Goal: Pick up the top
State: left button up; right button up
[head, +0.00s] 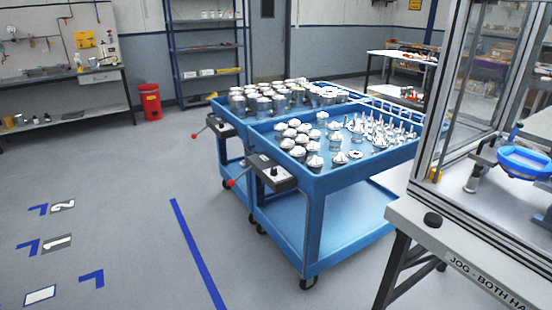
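Several silver domed parts (315,161), which look like housing tops, sit in the left part of the near blue cart's tray (318,183). Slim upright metal parts (380,128) stand in the right part of the same tray. The far blue cart (222,106) carries several silver cylindrical housings (264,104). I cannot tell which single part is the top named in the task. Neither of my grippers shows in the head view.
A framed machine with a blue round fixture (524,160) stands on a bench (420,212) at right, close to the near cart. A red bin (151,102), a shelf rack (207,48) and a workbench (70,98) are behind. The floor (130,190) at left is open.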

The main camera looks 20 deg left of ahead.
aim_at(339, 160)
jog(key=u, duration=0.3)
jog(key=z, duration=0.45)
jog(key=i+j+z, duration=0.45)
jog(key=j, duration=0.2)
jog(key=i+j+z, duration=0.2)
jog(key=j, duration=0.15)
jog(key=j+z, duration=0.2)
jog(key=j, duration=0.15)
